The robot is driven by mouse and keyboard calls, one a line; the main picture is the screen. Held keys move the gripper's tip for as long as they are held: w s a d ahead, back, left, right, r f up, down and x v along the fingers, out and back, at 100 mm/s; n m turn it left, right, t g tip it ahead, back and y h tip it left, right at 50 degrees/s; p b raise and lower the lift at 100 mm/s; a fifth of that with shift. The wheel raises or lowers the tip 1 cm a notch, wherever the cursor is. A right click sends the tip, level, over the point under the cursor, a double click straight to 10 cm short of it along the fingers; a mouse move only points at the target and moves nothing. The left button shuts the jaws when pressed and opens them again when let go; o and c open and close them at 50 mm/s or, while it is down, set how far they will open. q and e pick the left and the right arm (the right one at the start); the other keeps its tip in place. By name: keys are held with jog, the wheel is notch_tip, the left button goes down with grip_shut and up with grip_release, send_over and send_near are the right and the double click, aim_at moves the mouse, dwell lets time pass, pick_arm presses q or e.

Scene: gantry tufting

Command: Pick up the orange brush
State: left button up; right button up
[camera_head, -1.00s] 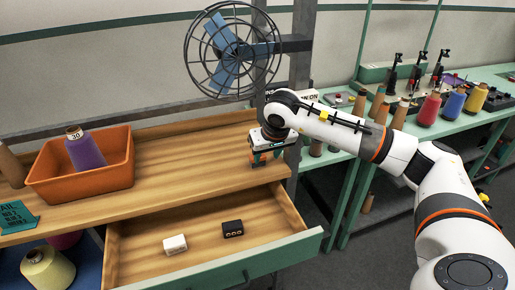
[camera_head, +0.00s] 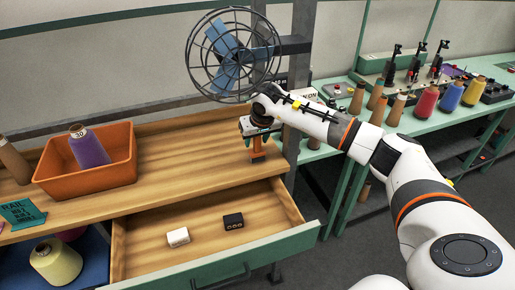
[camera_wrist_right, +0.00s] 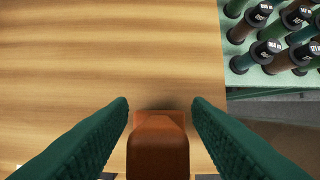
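The orange brush (camera_head: 257,150) stands upright at the right part of the wooden bench top, below my right gripper (camera_head: 258,140). In the right wrist view the brush (camera_wrist_right: 158,148) shows as an orange-brown block between the two dark green fingers of my right gripper (camera_wrist_right: 160,108). The fingers are apart on either side of it, with narrow gaps showing. The head view is too small to tell exactly how far the brush is from the bench surface. My left gripper is not in view.
The wooden bench (camera_head: 190,160) is clear left of the brush. An orange bin (camera_head: 105,177) holds a purple cone. An open drawer (camera_head: 150,262) holds a white block (camera_head: 178,237) and a black block (camera_head: 233,221). A caged fan (camera_head: 232,55) stands behind. A green table (camera_head: 440,130) carries thread cones.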

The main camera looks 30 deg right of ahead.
jog(key=shift+w, duration=0.1)
jog(key=c, duration=0.9)
grip_shut()
